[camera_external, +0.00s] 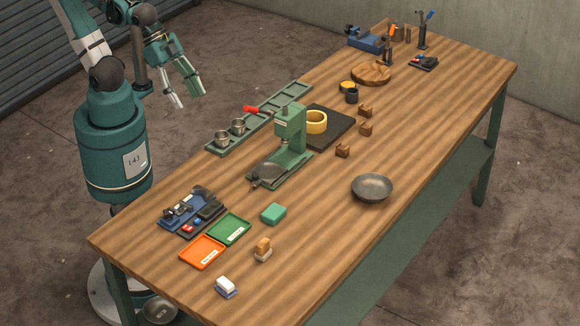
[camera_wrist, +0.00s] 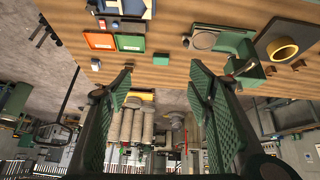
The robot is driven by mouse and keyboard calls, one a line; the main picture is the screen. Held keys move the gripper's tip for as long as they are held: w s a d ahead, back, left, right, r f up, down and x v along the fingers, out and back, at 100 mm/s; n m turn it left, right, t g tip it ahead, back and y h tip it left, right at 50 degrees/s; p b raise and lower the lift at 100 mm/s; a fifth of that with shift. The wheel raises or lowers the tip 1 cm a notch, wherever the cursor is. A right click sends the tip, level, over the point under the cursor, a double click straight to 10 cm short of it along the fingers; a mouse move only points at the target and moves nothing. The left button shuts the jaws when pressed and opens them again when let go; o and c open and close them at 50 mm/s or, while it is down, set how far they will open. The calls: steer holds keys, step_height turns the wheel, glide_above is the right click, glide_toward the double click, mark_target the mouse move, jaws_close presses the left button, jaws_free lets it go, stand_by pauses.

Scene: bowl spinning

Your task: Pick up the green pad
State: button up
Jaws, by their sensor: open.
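The green pad (camera_external: 273,213) is a small teal-green block lying flat on the wooden table, to the right of the green tray (camera_external: 230,229). It also shows as a small green block in the wrist view (camera_wrist: 161,59), at the upper middle. My gripper (camera_external: 188,97) is raised at the upper left, off the table's far-left side and well away from the pad. In the wrist view my gripper (camera_wrist: 162,78) has its two green fingers spread wide with nothing between them.
An orange tray (camera_external: 202,251) adjoins the green tray. A green press (camera_external: 290,140) stands behind the pad. A metal bowl (camera_external: 372,187) sits to the right. Bare table surrounds the pad.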

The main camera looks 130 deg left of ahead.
steer(key=w+n+g, duration=0.2)
steer(key=w+n, duration=0.3)
steer(key=w, duration=0.5)
steer(key=n+g+h, duration=0.3)
steer(key=n+g, duration=0.2)
steer(key=n, duration=0.7)
glide_above(278, 208)
steer(key=f, duration=1.5)
steer(key=f+p, duration=0.1)
steer(key=f, duration=0.6)
steer(key=shift+s+a+f, duration=0.2)
steer(key=shift+a+f, duration=0.05)
steer(key=shift+a, duration=0.05)
steer(key=shift+w+f, duration=0.15)
steer(key=shift+f, duration=0.25)
steer(key=shift+x, duration=1.25)
